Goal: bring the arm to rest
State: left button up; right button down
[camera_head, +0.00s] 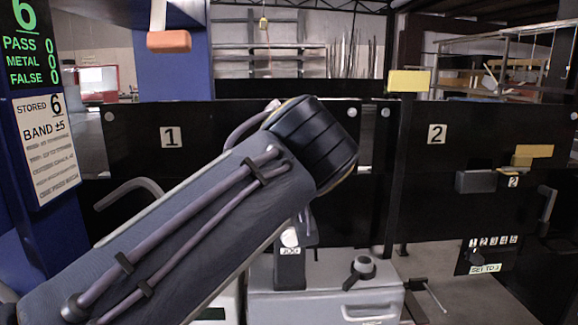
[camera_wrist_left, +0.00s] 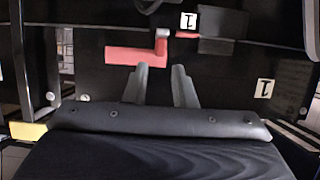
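My left arm (camera_head: 200,220) reaches in from the lower left of the head view and ends in a dark ribbed joint near the middle. Its gripper is hidden in that view. In the left wrist view my left gripper (camera_wrist_left: 158,74) has its two grey fingers apart, with nothing between them. A red L-shaped piece (camera_wrist_left: 135,56) shows beyond the fingertips in front of the black panel; whether they touch it cannot be told. My right arm and gripper are not in view.
Black panels labelled 1 (camera_head: 140,160) and 2 (camera_head: 460,150) stand across the scene. A grey machine box (camera_head: 325,305) with a knob (camera_head: 362,267) is below. A display sign (camera_head: 28,60) stands at left. An orange block (camera_head: 168,41) and a yellow block (camera_head: 408,80) stand high.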

pick_arm(q)
jog(key=s+a+f+g+h+p, duration=0.1)
jog(key=a+f+g+p, duration=0.15)
jog(key=a+f, duration=0.5)
jog(key=s+a+f+g+p, duration=0.1)
jog(key=a+f+g+p, duration=0.2)
jog(key=a, duration=0.8)
jog(key=s+a+f+g+h+p, duration=0.1)
jog(key=s+a+f, duration=0.3)
jog(key=s, duration=0.2)
jog(key=s+a+f+g+h+p, duration=0.1)
jog(key=s+a+f, duration=0.25)
jog(key=s, duration=0.35)
jog(key=s+d+f+n+h+p, duration=0.1)
jog(key=s+d+f+p, duration=0.1)
jog(key=s+f, duration=0.5)
jog(key=s, duration=0.3)
jog(key=shift+s+f, duration=0.25)
jog(key=shift+f, duration=0.1)
